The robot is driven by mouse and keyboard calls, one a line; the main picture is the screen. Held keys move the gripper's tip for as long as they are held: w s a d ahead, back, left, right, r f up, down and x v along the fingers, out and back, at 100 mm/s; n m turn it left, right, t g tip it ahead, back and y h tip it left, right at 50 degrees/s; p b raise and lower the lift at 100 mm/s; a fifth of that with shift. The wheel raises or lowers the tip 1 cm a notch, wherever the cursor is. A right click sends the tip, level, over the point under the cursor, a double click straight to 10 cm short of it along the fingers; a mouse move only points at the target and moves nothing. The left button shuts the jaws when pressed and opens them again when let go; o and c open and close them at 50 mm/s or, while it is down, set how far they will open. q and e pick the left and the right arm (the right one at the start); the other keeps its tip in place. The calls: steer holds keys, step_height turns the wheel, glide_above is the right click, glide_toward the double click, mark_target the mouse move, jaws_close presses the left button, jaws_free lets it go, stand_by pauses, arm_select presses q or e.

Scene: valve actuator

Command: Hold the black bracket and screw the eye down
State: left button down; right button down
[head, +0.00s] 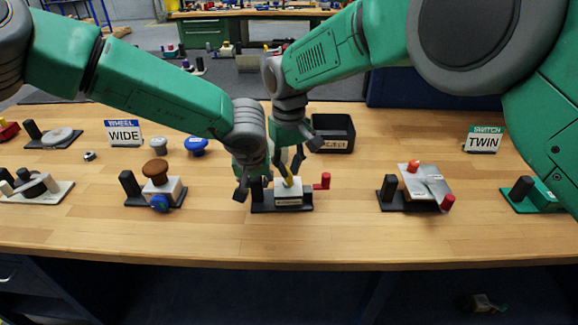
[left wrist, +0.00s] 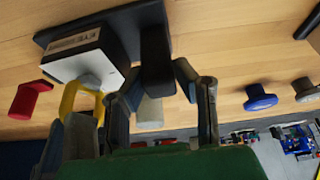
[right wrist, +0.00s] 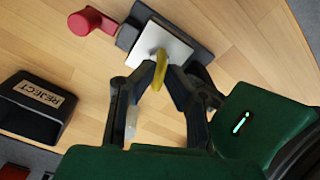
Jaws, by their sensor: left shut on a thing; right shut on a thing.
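The black bracket (head: 257,187) is an upright post on a black base that also carries a white block (head: 288,199). My left gripper (head: 243,190) is at the post; the left wrist view shows its fingers on both sides of the black bracket (left wrist: 156,62), shut on it. The yellow eye (right wrist: 159,62) stands on top of the white block and also shows in the left wrist view (left wrist: 70,98). My right gripper (right wrist: 160,72) comes from above and is shut on the eye. The eye's lower end and thread are hidden.
A red knob (head: 322,182) sticks out right of the block. A black REJECT bin (head: 333,134) stands behind. A brown-and-blue knob fixture (head: 156,182) is to the left, a silver-plate fixture (head: 425,187) to the right. The table's front strip is clear.

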mark_target(288, 170)
steer(key=shift+w+r+m, duration=0.2)
steer(key=shift+r+m, duration=0.05)
steer(key=shift+m, duration=0.05)
steer(key=c, duration=1.6)
jaws_free()
steer(key=shift+s+f, duration=0.1)
step_height(288, 170, up, 12)
